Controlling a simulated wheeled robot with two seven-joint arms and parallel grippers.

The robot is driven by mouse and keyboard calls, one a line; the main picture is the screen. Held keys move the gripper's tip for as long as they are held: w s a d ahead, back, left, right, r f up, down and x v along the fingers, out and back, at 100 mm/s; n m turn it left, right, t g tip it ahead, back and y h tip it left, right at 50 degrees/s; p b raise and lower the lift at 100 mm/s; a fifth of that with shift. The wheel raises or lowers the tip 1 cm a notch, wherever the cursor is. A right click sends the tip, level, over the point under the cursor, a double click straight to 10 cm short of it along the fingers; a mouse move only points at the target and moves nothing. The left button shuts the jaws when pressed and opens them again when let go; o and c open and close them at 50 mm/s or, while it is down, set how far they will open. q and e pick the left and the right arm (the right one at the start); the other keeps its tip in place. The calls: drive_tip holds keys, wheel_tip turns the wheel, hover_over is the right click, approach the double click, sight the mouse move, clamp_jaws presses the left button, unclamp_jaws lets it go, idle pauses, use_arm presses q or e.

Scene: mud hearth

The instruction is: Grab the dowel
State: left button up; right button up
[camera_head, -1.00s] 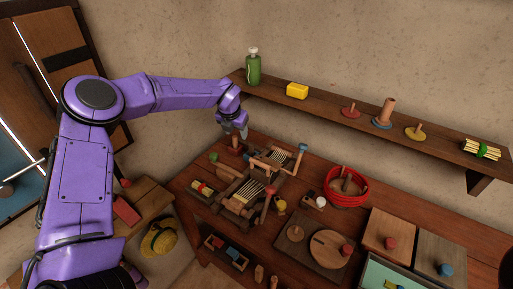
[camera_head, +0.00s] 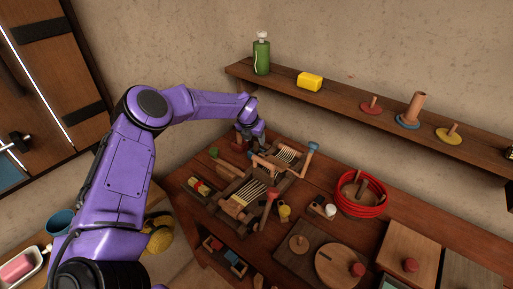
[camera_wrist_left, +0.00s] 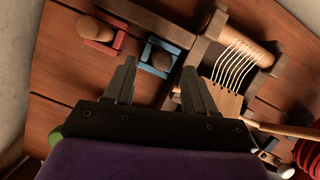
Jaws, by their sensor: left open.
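My left gripper (camera_head: 251,149) is open and empty, low over the back of the wooden workbench, beside a small loom (camera_head: 258,188). A thick wooden roller with pale strings (camera_wrist_left: 243,45) is on the loom to the right. I cannot tell for sure which piece is the dowel. My right gripper is not seen.
A red coil (camera_head: 360,197) and wooden boards (camera_head: 407,245) lie to the right. The loom crowds the gripper's right side.

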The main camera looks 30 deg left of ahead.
sight(256, 140)
use_arm(q)
drive_tip(key=p+x, duration=0.1)
drive_tip(key=x, duration=0.3)
drive_tip(key=shift+w+f, duration=0.1)
drive_tip(key=shift+w, duration=0.05)
drive_tip(key=shift+d, duration=0.1)
clamp_jaws()
